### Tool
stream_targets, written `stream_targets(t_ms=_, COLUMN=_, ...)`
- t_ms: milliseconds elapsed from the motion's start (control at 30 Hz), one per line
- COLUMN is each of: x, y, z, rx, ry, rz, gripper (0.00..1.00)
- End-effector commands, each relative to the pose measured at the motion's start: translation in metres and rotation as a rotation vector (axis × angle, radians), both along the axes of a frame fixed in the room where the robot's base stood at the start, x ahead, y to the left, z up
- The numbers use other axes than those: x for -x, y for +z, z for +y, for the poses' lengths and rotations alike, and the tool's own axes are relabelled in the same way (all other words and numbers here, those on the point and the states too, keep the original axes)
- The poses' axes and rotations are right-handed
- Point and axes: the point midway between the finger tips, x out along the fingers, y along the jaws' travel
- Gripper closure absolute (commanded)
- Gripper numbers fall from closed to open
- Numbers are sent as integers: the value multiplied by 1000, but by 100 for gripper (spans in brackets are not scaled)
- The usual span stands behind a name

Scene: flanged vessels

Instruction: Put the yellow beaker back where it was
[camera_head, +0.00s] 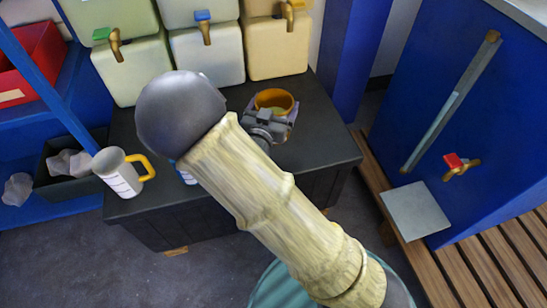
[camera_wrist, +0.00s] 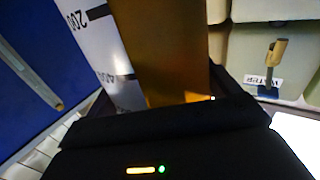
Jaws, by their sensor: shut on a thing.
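The yellow beaker (camera_head: 275,99) shows an orange-yellow rim and inside in the head view, at the right back part of the black bench. My gripper (camera_head: 265,125) is shut on it from the near side. In the wrist view a golden-brown upright strip (camera_wrist: 165,50) stands between my dark fingers, beside a white wall with black volume marks (camera_wrist: 95,45). The beaker looks upright. Its base is hidden, so I cannot tell whether it touches the bench.
A white jug with a yellow handle (camera_head: 121,174) stands at the bench's left front. A blue-marked vessel (camera_head: 187,176) is mostly hidden behind my arm. Tanks with taps (camera_head: 205,57) stand along the back of the black bench (camera_head: 325,150). A blue cabinet (camera_head: 490,120) is at the right.

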Motion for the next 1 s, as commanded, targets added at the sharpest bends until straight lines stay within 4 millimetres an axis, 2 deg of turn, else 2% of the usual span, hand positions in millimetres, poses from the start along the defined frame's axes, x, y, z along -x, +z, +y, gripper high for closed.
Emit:
stream_targets(t_ms=367, x=2, y=2, z=5, rx=1, ry=2, rz=-4, gripper=62)
stream_targets(t_ms=467, x=2, y=-7, z=4, rx=3, ry=2, rz=-3, gripper=62)
stream_targets(t_ms=733, x=1, y=-52, z=2, rx=4, ry=-2, rz=-4, gripper=62)
stream_targets(t_ms=833, x=1, y=-60, z=2, rx=2, ry=-2, rz=-6, gripper=62)
stream_targets(t_ms=1000, x=1, y=-60, z=2, rx=1, ry=-2, rz=-6, gripper=62)
